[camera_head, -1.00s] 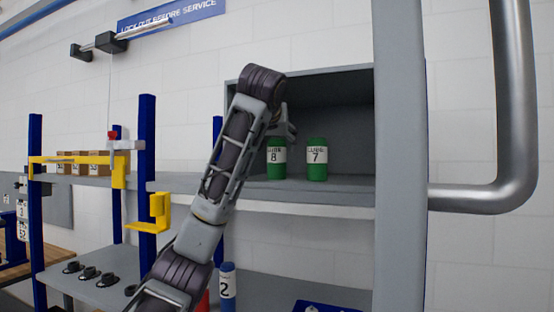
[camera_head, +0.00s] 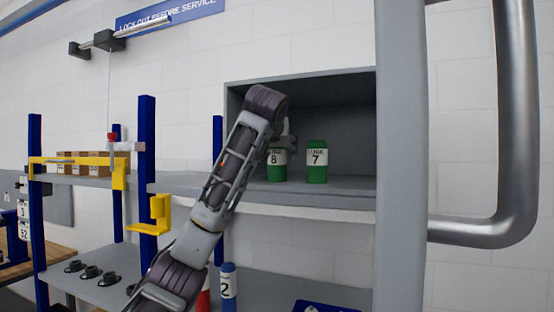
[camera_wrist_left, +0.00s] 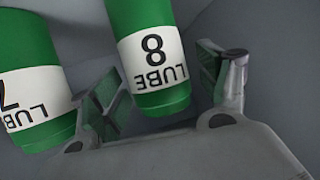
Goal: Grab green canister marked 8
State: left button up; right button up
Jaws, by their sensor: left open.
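The green canister marked 8 (camera_head: 276,172) stands upright on the grey shelf inside an open-fronted box, partly covered by my left arm in the head view. In the left wrist view the canister 8 (camera_wrist_left: 153,60) shows its white LUBE label between my two fingers. My left gripper (camera_wrist_left: 165,95) is open, one finger on each side of it, with gaps visible on both sides. In the head view the left gripper (camera_head: 285,140) is mostly hidden behind my wrist. The right gripper is not in view.
A green canister marked 7 (camera_head: 317,162) stands just right of canister 8; in the wrist view it (camera_wrist_left: 30,80) lies close outside the left finger. The grey box (camera_head: 330,85) encloses both. A blue canister marked 2 (camera_head: 228,290) stands on a lower shelf.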

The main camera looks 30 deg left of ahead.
pick_arm(q)
jog(key=shift+w+a+f, duration=0.15)
jog(key=shift+w, duration=0.15)
jog(key=shift+c, duration=0.2)
jog(key=c, duration=1.2)
